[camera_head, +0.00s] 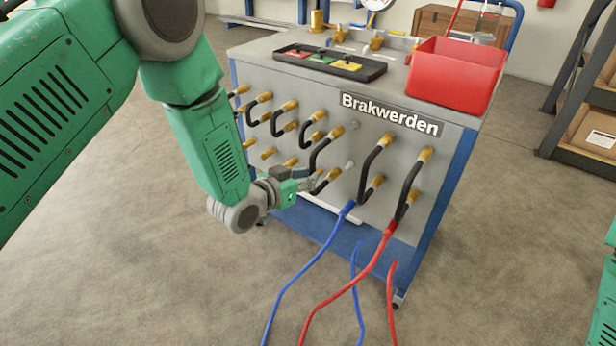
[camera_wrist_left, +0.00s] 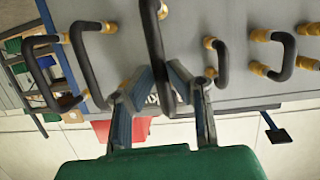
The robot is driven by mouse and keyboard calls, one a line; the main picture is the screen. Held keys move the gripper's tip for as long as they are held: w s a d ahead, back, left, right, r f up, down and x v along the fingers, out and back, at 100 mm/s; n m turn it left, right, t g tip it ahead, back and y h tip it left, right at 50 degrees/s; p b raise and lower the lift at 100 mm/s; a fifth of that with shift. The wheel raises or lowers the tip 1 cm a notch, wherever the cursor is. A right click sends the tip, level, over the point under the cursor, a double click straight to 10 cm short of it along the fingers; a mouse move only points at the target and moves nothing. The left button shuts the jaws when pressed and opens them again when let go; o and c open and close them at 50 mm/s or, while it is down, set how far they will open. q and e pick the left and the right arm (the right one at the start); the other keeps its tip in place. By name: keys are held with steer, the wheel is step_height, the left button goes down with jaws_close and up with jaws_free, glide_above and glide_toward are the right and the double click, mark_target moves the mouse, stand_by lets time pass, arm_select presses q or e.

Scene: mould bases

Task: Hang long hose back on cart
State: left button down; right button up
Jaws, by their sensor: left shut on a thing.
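My left gripper (camera_head: 308,180) is in front of the cart's front panel, shut on a black hose (camera_head: 314,160) among the brass fittings. In the left wrist view the two fingers of my left gripper (camera_wrist_left: 163,68) close around this hose (camera_wrist_left: 152,32). Part of the hose is hidden behind the fingers, so I cannot tell how its far end is seated. The cart (camera_head: 340,100) is grey with blue legs and the label "Brakwerden". My right gripper is not in view.
Other black hoses (camera_head: 372,160) hang on brass fittings at both sides. Blue (camera_head: 310,262) and red (camera_head: 345,280) hoses trail to the floor. On top are a red bin (camera_head: 455,75) and a black tray (camera_head: 365,73). Shelving (camera_head: 580,90) stands at right. Floor at left is clear.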

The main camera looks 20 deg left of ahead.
arm_select(q)
steer(key=shift+w+d+r, duration=0.1)
steer(key=shift+w+d, duration=0.15)
steer(key=shift+d, duration=0.3)
steer(key=shift+w+d+r, duration=0.1)
steer(key=shift+w+d, duration=0.15)
steer(key=shift+d, duration=0.3)
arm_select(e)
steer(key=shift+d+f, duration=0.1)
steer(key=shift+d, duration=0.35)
arm_select(q)
steer(key=shift+w, duration=0.25)
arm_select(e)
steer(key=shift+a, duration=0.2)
arm_select(q)
steer(key=shift+d, duration=0.3)
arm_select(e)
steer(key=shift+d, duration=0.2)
arm_select(q)
steer(key=shift+w+a, duration=0.1)
steer(key=shift+w, duration=0.4)
steer(key=shift+w, duration=0.4)
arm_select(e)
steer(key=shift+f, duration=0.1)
